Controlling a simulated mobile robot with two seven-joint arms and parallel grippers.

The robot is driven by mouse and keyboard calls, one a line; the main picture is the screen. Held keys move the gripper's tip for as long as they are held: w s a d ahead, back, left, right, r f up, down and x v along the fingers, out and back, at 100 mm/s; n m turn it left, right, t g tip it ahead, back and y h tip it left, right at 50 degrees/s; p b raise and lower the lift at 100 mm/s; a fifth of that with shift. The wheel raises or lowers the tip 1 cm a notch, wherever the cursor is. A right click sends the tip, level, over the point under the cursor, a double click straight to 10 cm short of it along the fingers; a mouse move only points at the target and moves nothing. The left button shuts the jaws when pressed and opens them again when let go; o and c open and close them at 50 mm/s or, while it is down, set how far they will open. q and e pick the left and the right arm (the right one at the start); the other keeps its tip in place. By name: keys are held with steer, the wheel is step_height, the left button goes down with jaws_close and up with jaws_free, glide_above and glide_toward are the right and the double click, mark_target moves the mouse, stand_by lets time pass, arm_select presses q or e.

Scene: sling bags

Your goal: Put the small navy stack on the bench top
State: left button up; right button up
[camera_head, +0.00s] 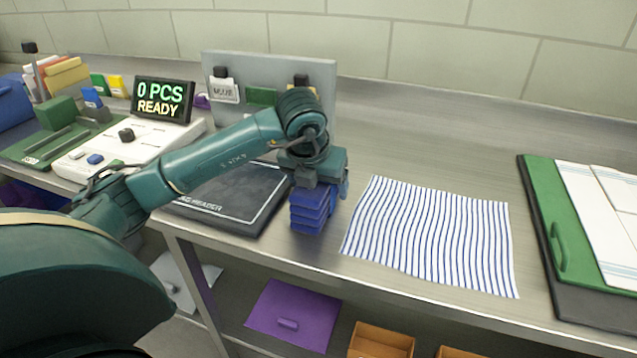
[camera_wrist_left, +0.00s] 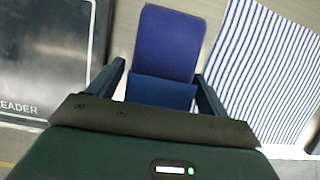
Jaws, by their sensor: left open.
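The small navy stack (camera_head: 309,212), several flat blue layers, appears to rest upright on the metal bench top (camera_head: 420,125), between the black reader pad and the striped cloth. It also shows in the left wrist view (camera_wrist_left: 168,48). My left gripper (camera_head: 318,182) is directly over the stack, pointing down, and hides part of its top. In the left wrist view the two fingers of the left gripper (camera_wrist_left: 158,72) are apart, one on each side of the stack. I cannot tell whether either finger touches it. My right gripper is not in view.
The black reader pad (camera_head: 225,212) lies left of the stack and the striped cloth (camera_head: 430,235) lies right. A green-and-black board with white sheets (camera_head: 600,205) is at far right. A scale with a "0 PCS READY" display (camera_head: 163,98) stands at left. A purple bag (camera_head: 295,315) lies below.

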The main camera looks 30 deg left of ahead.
arm_select(q)
steer(key=v, duration=1.2)
steer(key=shift+s+f, duration=0.1)
